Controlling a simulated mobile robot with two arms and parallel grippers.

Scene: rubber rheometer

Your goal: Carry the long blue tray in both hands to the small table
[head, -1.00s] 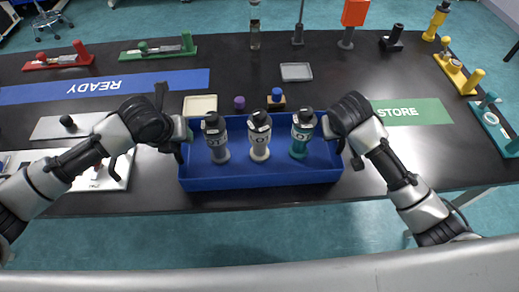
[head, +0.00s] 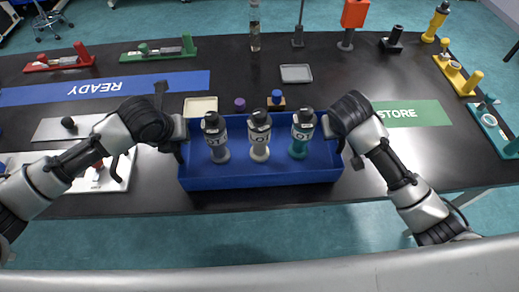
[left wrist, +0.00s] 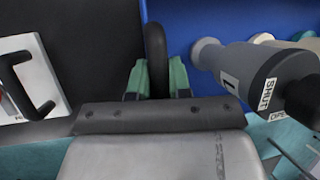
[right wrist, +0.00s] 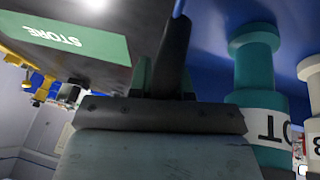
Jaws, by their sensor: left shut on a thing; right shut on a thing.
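The long blue tray (head: 262,176) is at the front edge of the dark table in the head view, with three capped bottles upright in it: a grey one (head: 216,140), a cream one (head: 259,138) and a teal one (head: 301,138). My left gripper (head: 180,140) is at the tray's left end. In the left wrist view its green-padded fingers (left wrist: 157,80) are shut on a dark curved handle. My right gripper (head: 336,135) is at the right end. In the right wrist view its fingers (right wrist: 162,75) are shut on a dark handle. Whether the tray touches the table is unclear.
Behind the tray lie a cream dish (head: 200,107), a purple knob (head: 240,103) and a grey dish (head: 296,73). A blue READY strip (head: 110,87) lies at left, a green STORE mat (head: 411,113) at right. Teal floor (head: 260,237) shows in front.

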